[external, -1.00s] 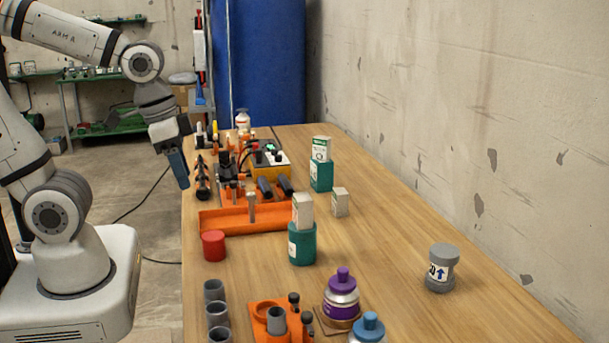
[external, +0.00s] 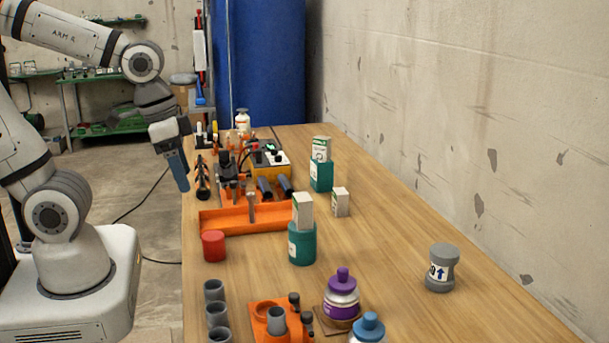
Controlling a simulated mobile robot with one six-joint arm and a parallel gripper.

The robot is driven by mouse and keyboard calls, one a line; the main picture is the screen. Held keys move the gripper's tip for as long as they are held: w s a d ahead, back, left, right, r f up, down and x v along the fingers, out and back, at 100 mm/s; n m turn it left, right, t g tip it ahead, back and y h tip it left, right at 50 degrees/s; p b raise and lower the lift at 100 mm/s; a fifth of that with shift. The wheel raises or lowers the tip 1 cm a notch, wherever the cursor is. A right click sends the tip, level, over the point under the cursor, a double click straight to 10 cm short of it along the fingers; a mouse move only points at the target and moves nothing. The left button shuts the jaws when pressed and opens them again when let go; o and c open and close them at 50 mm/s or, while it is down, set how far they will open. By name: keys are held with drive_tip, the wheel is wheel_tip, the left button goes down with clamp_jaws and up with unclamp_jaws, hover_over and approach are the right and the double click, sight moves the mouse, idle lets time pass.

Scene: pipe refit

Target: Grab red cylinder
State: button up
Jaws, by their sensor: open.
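The red cylinder (external: 213,246) stands upright on the wooden table near its left edge, just in front of the orange tray. My gripper (external: 181,180) hangs at the table's left edge, pointing down, above and behind the red cylinder and apart from it. It is open and nothing shows between its fingers. The gap between the fingers is hard to see from this side.
An orange tray (external: 243,225) with tools lies behind the cylinder. A teal can (external: 302,248) with a box on top stands to the right. Several grey pipe pieces (external: 216,314) stand in front. The table's right side (external: 400,215) is mostly clear.

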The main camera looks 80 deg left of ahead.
drive_tip(key=shift+o, duration=0.3)
drive_tip(key=m+g+b, duration=0.3)
drive_tip(key=m+b, duration=0.1)
drive_tip(key=b, duration=0.9)
hover_over(213, 234)
wheel_tip(213, 234, down, 16)
drive_tip(key=shift+s+f, duration=0.1)
drive_tip(key=shift+s, duration=0.05)
drive_tip(key=shift+a+f, duration=0.1)
drive_tip(key=shift+f, duration=0.25)
drive_tip(key=f, duration=0.3)
drive_tip(key=f+b, duration=0.1)
drive_tip(key=f, duration=0.3)
drive_tip(key=shift+w+d, duration=0.2)
drive_tip(key=shift+c, duration=0.5)
drive_tip(key=c, duration=1.4)
drive_tip(key=shift+r, duration=0.1)
